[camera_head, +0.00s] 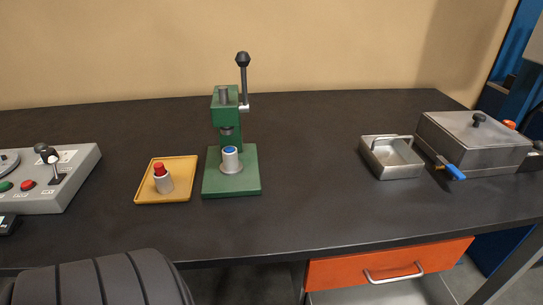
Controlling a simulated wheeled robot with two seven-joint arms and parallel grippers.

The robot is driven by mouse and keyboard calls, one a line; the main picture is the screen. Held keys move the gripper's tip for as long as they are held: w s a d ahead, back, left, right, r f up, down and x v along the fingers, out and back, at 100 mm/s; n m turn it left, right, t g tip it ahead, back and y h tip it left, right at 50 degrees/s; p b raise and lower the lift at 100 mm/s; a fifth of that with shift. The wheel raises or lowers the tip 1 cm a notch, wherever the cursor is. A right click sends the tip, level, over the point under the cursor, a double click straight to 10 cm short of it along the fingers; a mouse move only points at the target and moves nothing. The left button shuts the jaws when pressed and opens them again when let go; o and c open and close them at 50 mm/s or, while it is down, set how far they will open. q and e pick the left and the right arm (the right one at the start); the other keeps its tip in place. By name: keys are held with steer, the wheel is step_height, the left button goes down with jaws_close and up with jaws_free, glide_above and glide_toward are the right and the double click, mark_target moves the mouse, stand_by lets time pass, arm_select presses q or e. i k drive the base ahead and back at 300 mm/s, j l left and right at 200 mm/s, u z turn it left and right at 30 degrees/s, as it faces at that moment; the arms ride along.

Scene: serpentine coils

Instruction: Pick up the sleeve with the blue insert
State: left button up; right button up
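The sleeve with the blue insert (231,159) is a grey cylinder with a blue top. It stands upright on the base of the green press (214,183), below the press ram. A second grey sleeve with a red insert (162,179) stands on the yellow tray (147,196) to the left of the press. Its red part sticks up above the grey body. Neither of my grippers shows in the head view.
The press lever with a black knob (242,59) rises above the press. A grey control panel (62,196) is at the left. An open metal box with a handle (398,172) and a lidded metal case (475,142) stand at the right. An orange drawer (395,272) is below the dark table (310,190).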

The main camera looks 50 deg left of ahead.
mark_target(230, 161)
steer(key=u, duration=2)
steer(key=k+j+u, duration=0.15)
steer(key=j, duration=0.35)
steer(key=j+u, duration=0.1)
steer(key=j, duration=0.45)
